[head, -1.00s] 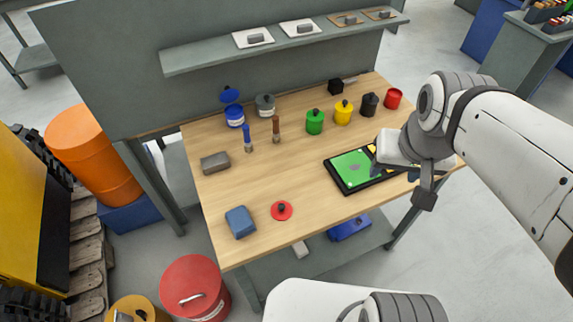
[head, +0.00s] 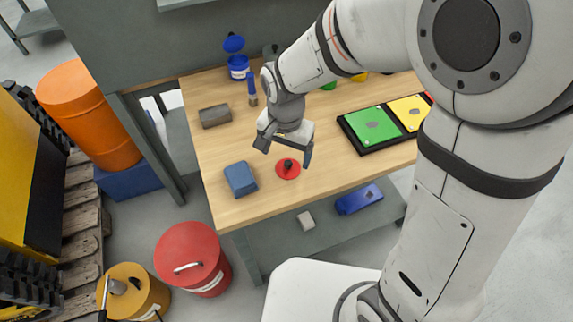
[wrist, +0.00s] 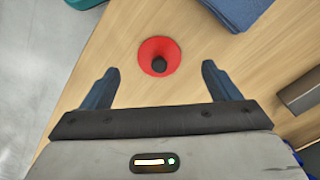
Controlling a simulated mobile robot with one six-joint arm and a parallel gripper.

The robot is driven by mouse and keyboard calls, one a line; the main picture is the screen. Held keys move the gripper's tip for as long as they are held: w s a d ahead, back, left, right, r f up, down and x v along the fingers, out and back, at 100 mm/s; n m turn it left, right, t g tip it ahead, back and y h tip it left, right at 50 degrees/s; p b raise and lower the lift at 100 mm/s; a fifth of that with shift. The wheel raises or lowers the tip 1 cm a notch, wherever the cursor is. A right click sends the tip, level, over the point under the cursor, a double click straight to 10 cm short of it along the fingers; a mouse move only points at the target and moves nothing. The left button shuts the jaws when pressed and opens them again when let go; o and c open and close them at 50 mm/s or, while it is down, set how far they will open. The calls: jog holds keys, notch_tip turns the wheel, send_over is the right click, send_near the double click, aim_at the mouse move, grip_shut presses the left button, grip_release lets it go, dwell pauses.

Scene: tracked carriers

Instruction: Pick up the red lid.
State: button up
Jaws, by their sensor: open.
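The red lid (head: 288,168) lies flat on the wooden workbench (head: 250,200), near its front edge. It is a round red disc with a dark knob in the middle. In the wrist view the red lid (wrist: 159,57) lies ahead of the fingertips, roughly centred between them. My gripper (head: 283,155) is open and empty just behind and above the lid; I cannot tell the exact height gap. In the wrist view my gripper (wrist: 158,80) shows its two fingers spread wide apart, with bare wood between them.
A grey block (head: 215,116) and a blue-handled brush (head: 252,92) lie farther back. A black tray with a green plate (head: 373,126) and a yellow plate (head: 408,111) lies to the right. My arm hides the bench's back right.

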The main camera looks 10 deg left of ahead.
aim_at(288, 163)
jog(key=f, duration=0.5)
jog(key=shift+w+d+f, duration=0.1)
jog(key=shift+w+d, duration=0.1)
jog(key=shift+w, duration=0.1)
jog(key=shift+c, duration=0.3)
jog(key=c, duration=1)
